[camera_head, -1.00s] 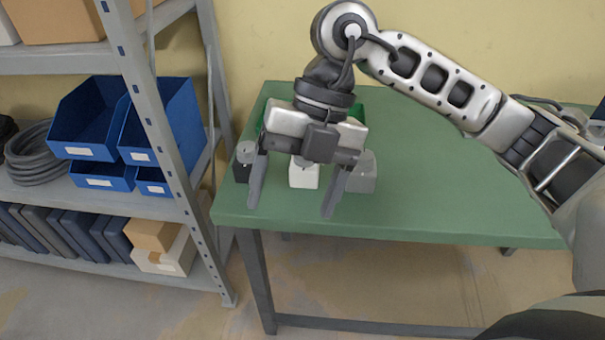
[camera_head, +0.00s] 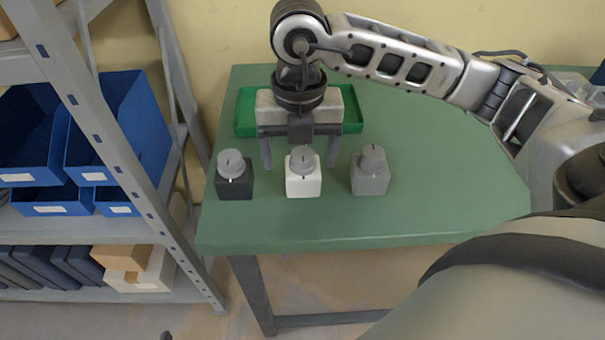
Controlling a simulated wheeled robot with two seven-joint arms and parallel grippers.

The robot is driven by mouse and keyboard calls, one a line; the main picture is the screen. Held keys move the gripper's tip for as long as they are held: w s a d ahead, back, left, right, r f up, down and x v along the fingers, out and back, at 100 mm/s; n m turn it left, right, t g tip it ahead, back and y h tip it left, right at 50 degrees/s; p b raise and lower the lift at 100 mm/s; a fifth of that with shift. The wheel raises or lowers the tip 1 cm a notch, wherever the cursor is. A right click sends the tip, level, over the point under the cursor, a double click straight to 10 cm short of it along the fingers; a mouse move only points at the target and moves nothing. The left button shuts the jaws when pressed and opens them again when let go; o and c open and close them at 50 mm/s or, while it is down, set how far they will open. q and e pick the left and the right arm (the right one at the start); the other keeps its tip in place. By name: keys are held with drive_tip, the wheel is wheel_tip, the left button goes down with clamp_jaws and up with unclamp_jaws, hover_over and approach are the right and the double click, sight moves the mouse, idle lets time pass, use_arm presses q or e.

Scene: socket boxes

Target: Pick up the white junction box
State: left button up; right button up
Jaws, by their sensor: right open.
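The white junction box (camera_head: 303,183), with a grey round knob on top, stands upright on the green table between a black box and a grey box. My right gripper (camera_head: 299,165) is open, its fingers pointing down. In the picture the two fingers show left and right of the white box's knob, a little behind the box. I see no contact with it. My left gripper is not in view.
The black box (camera_head: 235,184) stands left and the grey box (camera_head: 370,176) right, both with knobs. A green tray (camera_head: 245,112) lies behind. The green table (camera_head: 440,190) is clear at right. A metal shelf with blue bins (camera_head: 118,150) stands left.

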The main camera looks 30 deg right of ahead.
sight(303, 173)
drive_tip(key=f, duration=0.3)
drive_tip(key=d+f, duration=0.1)
drive_tip(key=shift+w+f, duration=0.15)
drive_tip(key=shift+f, duration=0.25)
drive_tip(key=shift+a+f, duration=0.1)
drive_tip(key=shift+f, duration=0.35)
drive_tip(key=c, duration=1.2)
